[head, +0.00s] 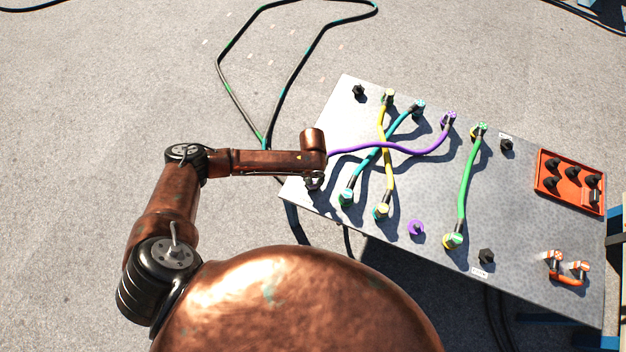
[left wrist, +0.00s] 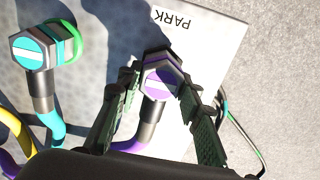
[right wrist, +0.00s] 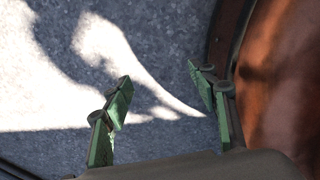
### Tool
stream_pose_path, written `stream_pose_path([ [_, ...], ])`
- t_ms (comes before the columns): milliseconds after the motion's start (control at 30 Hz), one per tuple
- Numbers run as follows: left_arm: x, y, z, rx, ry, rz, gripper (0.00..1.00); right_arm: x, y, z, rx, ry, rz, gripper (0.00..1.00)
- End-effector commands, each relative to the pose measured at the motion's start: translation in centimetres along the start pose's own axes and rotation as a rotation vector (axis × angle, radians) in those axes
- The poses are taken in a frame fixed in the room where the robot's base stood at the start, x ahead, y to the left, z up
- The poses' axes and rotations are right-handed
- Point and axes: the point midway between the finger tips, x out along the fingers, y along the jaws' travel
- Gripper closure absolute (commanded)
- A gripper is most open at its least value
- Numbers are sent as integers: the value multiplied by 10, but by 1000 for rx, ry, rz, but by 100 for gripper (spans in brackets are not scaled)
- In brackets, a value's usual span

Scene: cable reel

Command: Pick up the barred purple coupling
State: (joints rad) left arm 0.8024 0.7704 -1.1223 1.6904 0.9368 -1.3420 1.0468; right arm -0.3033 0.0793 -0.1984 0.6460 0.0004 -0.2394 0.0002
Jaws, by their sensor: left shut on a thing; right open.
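The barred purple coupling (left wrist: 161,82) is a grey hexagonal piece with a purple band and a white bar on its purple face. My left gripper (left wrist: 160,78) is shut on it, one finger on each side. It is by the panel corner marked PARK; I cannot tell whether it is seated or lifted. In the head view my left gripper (head: 314,181) is at the panel's left corner and the arm hides the coupling. Its purple cable (head: 400,150) runs to a far purple fitting (head: 449,118). My right gripper (right wrist: 160,75) is open and empty above grey ground.
The grey panel (head: 335,120) also carries a teal cable (head: 375,155), a yellow cable (head: 386,150) and a green cable (head: 468,180). A purple ring (head: 416,228) is at the near edge. An orange tray (head: 545,182) and an orange-white handle (head: 568,280) are at the right.

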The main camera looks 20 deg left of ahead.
Motion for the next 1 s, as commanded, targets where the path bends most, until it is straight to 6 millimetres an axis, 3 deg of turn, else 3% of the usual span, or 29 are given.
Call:
stream_pose_path([
  [300, 0, 0, 0, 0, -1, 0, 96, 0, 0, 1, 0, -2, 0, 47],
  [633, -5, 0, 0, 0, 1, 0, 96, -2, 0, 0, 0, 1, 0, 47],
  [867, -34, 0, -2, 0, 5, 1, 96, -17, 1, 3, -2, 5, 2, 47],
  [1000, -60, 7, 17, 3, 4, 3, 96, -32, 2, 0, -2, 13, 3, 47],
])
